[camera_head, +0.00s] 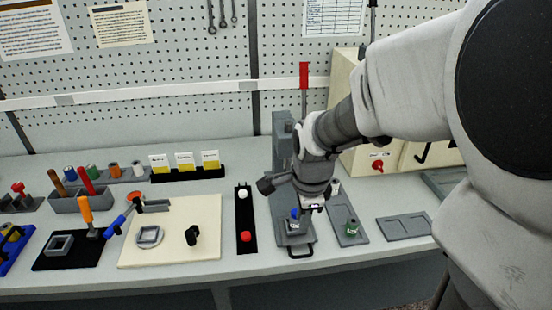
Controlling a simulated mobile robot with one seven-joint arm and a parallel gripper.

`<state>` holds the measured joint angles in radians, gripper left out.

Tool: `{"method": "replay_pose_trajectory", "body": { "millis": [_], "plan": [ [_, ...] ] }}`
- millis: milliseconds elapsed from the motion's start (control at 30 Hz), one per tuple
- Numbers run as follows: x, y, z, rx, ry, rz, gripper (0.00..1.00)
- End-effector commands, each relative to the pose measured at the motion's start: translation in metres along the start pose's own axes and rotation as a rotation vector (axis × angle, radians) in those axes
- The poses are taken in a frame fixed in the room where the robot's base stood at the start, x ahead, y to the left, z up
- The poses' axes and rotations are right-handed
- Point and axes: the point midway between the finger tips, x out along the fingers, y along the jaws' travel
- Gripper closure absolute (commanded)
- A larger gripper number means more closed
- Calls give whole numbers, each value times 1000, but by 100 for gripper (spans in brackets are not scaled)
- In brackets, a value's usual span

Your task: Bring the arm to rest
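My arm reaches in from the right, and my gripper (312,205) points down over the workbench. It is in front of a grey upright fixture with a red-handled lever (304,78). A small grey piece with a blue top (294,222) stands on the fixture's base, just left of and below my gripper. I cannot tell whether they touch. The fingers are too small and partly hidden, so I cannot see if they are open or shut, or whether anything is between them.
Right of the fixture are a grey plate with a green spindle (352,228) and an empty grey tray (404,226). Left are a black strip with white and red buttons (245,215), a cream board (190,215) and tool holders. A cream machine (350,100) stands behind my arm.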

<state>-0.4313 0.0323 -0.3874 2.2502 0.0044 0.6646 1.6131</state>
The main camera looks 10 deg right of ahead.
Motion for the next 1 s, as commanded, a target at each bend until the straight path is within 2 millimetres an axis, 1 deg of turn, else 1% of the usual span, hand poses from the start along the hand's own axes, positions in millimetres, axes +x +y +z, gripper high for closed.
{"method": "replay_pose_trajectory", "body": {
  "millis": [167,267,467,600,700,800,900,1000],
  "plan": [
    [-4,1,0,-28,-7,-7,75],
    [-18,6,-1,-117,-23,-27,75],
    [-62,29,-5,-479,-45,-108,75],
    [-91,50,-8,-765,-17,-171,75],
    [-109,67,-10,-970,26,-209,75],
    [-124,83,-13,-1166,84,-234,75],
    [-134,98,-14,-1331,143,-242,75],
    [-140,108,-16,-1452,191,-240,75]
  ]
}}
